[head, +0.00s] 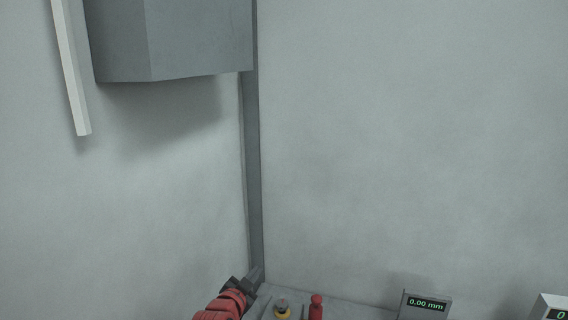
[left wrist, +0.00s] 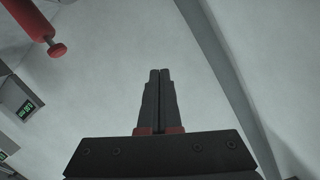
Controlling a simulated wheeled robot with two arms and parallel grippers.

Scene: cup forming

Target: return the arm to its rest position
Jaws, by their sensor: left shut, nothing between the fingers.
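My left gripper (head: 256,276) shows at the bottom of the head view, at the end of my red and black left arm. In the left wrist view the fingers of my left gripper (left wrist: 160,72) lie side by side, shut, with nothing between them. The pale wall (head: 420,130) is behind it, and it touches nothing that I can make out. My right gripper does not show in either view.
A digital display reading 0.00 mm (head: 426,304) stands at the bottom right. A grey box (head: 175,40) hangs at the upper left. The space above the gripper is clear.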

